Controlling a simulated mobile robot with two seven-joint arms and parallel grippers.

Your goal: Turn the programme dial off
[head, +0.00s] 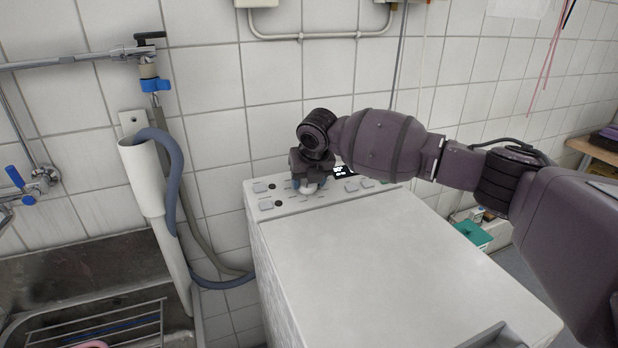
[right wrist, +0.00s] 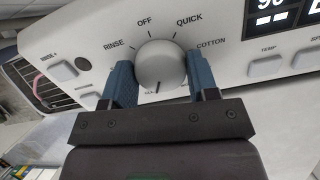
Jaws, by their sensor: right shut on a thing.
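The programme dial (right wrist: 160,68) is a round grey-white knob on the washing machine's white control panel (right wrist: 232,70). Labels RINSE, OFF, QUICK and COTTON arc around its upper side; another label below it is partly hidden. A dark line on the dial's lower rim points down in the right wrist view, away from OFF at the top. My right gripper (head: 308,178) is at the panel in the head view. Its two blue fingers stand on either side of the dial and are shut on it. My left gripper is not in view.
The washing machine's flat top (head: 380,250) is bare. A lit display (right wrist: 272,18) and several buttons sit beside the dial. To the left are a white standpipe (head: 143,180) with a grey hose and a metal sink (head: 85,280). A tiled wall stands behind.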

